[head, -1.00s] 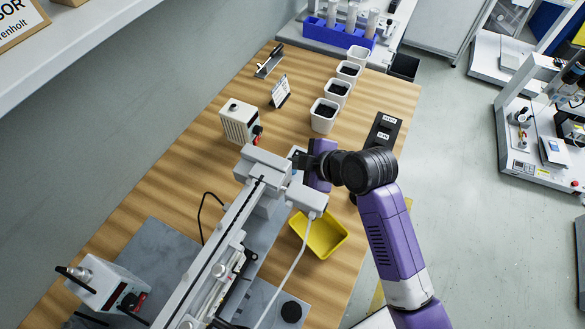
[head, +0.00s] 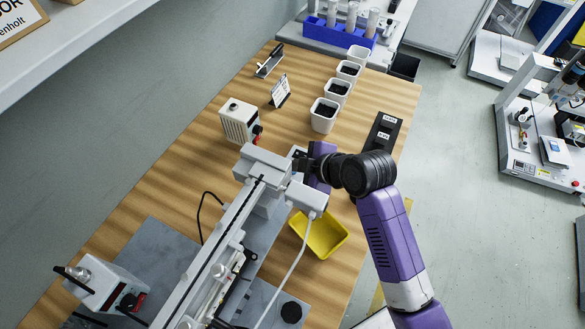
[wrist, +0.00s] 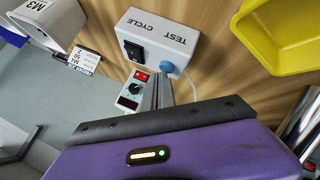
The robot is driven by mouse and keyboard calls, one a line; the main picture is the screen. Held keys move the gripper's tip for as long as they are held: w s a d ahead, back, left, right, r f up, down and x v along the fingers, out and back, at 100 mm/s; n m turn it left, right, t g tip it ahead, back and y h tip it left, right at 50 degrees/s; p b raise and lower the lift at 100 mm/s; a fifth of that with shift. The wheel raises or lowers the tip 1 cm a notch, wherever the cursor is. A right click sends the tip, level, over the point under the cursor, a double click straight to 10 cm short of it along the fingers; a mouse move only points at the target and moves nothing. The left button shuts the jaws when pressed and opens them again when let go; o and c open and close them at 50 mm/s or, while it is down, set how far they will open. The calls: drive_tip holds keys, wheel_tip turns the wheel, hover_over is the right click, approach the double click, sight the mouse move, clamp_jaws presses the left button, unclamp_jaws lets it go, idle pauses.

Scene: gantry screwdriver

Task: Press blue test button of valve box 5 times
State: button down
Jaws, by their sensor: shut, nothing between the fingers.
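The valve box (wrist: 155,42) is a white box lettered TEST and CYCLE, at the top middle of the wrist view. Its blue test button (wrist: 168,68) is on the near edge, beside a black switch (wrist: 132,49). My gripper (wrist: 162,83) is shut and empty. Its tips appear right by the blue button; I cannot tell whether they touch it. In the head view my gripper (head: 299,157) is beside the end of the grey gantry, and the button cannot be made out there.
A yellow tray (head: 322,236) lies close to my gripper. The gantry rail (head: 222,246) runs across the wooden table. White cups (head: 324,117) and a white box with a dark knob (head: 238,121) stand further back. A controller with a red display (head: 108,284) is at the lower left.

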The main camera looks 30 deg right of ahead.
drive_tip(key=shift+f, duration=0.3)
idle(0.4)
drive_tip(key=shift+r, duration=0.15)
drive_tip(key=shift+r+p, duration=0.75)
drive_tip(key=shift+p, duration=0.05)
wheel_tip(320, 180, up, 5)
drive_tip(key=p, duration=0.4)
drive_tip(key=shift+p, duration=0.4)
idle(2.0)
